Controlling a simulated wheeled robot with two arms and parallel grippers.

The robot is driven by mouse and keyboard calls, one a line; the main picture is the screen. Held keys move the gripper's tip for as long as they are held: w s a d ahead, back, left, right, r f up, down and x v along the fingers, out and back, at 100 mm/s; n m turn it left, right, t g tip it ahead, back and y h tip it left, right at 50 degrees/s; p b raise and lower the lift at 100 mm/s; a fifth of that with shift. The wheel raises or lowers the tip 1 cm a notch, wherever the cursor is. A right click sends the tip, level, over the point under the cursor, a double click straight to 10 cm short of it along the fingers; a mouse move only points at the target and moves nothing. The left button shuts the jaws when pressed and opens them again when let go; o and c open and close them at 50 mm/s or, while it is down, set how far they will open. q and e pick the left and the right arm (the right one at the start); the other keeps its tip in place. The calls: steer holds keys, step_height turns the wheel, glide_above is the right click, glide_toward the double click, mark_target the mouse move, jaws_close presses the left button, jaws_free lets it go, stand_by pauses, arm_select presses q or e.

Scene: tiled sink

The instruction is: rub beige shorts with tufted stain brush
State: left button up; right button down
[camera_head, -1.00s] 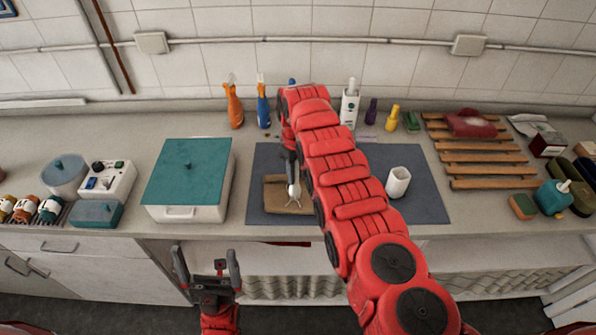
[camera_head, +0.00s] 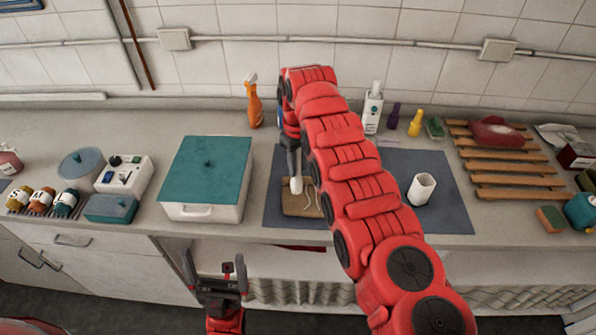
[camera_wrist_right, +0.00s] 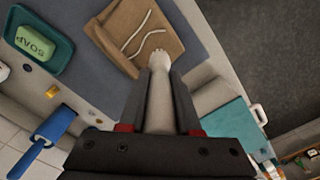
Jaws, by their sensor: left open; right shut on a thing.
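The beige shorts (camera_head: 302,206) lie folded on the blue-grey mat, a brown-tan bundle with pale drawstrings. They also show at the top of the right wrist view (camera_wrist_right: 135,30). My right gripper (camera_head: 294,172) is shut on the pale tufted stain brush (camera_head: 296,186) over the far left part of the shorts. In the right wrist view the brush (camera_wrist_right: 158,95) sits between the dark fingers, its rounded end overlapping the shorts' edge. I cannot tell whether it touches the cloth. My left gripper (camera_head: 216,270) is open and empty in front of the counter, below its edge.
The mat (camera_head: 445,190) also carries a white cup (camera_head: 421,189). A teal-lidded box (camera_head: 206,168) stands left of it. A wooden rack (camera_head: 508,165) is at right. Bottles line the back, including an orange spray bottle (camera_head: 254,103). A soap dish (camera_wrist_right: 40,40) shows in the wrist view.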

steer(key=shift+w+a+r, duration=0.1)
steer(key=shift+a+r, duration=0.05)
steer(key=shift+r, duration=0.45)
steer(key=shift+w+a+r, duration=0.1)
steer(key=shift+r, duration=0.5)
steer(key=shift+s+d+r+b, duration=0.15)
steer(key=shift+r+b, duration=0.15)
steer(key=shift+r, duration=0.6)
